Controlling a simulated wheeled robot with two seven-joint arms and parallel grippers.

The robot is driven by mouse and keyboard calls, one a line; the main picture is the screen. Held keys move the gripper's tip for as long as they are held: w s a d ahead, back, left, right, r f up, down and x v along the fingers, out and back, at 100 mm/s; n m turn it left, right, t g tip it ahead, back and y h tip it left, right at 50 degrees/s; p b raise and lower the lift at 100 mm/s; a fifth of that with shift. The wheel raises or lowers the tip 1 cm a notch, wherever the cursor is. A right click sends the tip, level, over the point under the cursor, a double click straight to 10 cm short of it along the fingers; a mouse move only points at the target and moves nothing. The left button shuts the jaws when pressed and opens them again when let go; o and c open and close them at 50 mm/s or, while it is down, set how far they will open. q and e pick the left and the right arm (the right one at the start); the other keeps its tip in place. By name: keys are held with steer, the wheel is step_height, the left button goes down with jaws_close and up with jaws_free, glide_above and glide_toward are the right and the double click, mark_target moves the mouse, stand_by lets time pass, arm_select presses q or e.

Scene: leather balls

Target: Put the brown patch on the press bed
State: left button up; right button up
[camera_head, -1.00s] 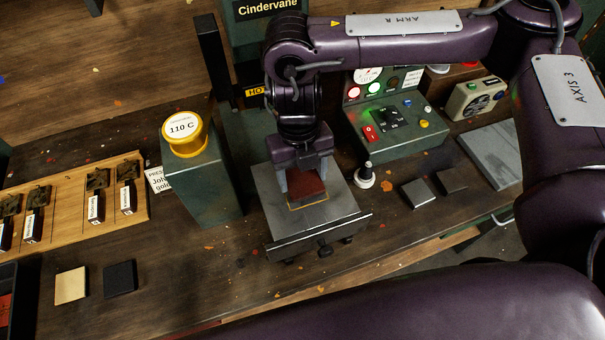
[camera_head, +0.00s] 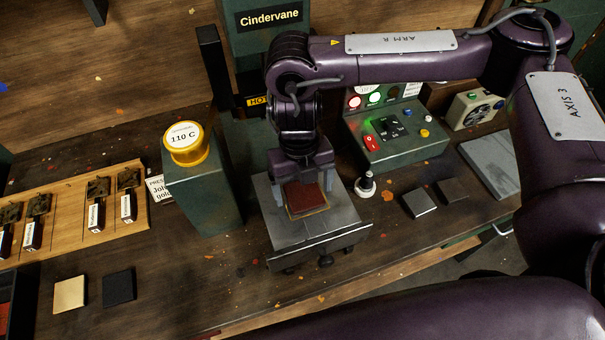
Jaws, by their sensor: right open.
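A reddish-brown patch (camera_head: 305,199) lies on the grey press bed (camera_head: 335,222), within or over a thin yellow outline whose lower edge shows. My right gripper (camera_head: 304,189) points down over the bed. Its grey fingers stand apart on the left and right sides of the patch, with a small gap visible. The far part of the patch is hidden under the gripper body. My left gripper is not in view.
A tan square (camera_head: 70,294) and a black square (camera_head: 118,288) lie at left. A grey square (camera_head: 419,202) and a dark square (camera_head: 452,190) lie at right. A green post with a yellow gauge (camera_head: 187,144), a joystick (camera_head: 366,186) and a control box (camera_head: 398,150) flank the bed.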

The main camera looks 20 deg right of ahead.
mark_target(300, 186)
steer(key=shift+w+r, duration=0.1)
steer(key=shift+r, duration=0.35)
step_height(300, 186, up, 11)
steer(key=w+b, duration=0.1)
steer(key=shift+w, duration=0.3)
steer(key=shift+s, duration=0.1)
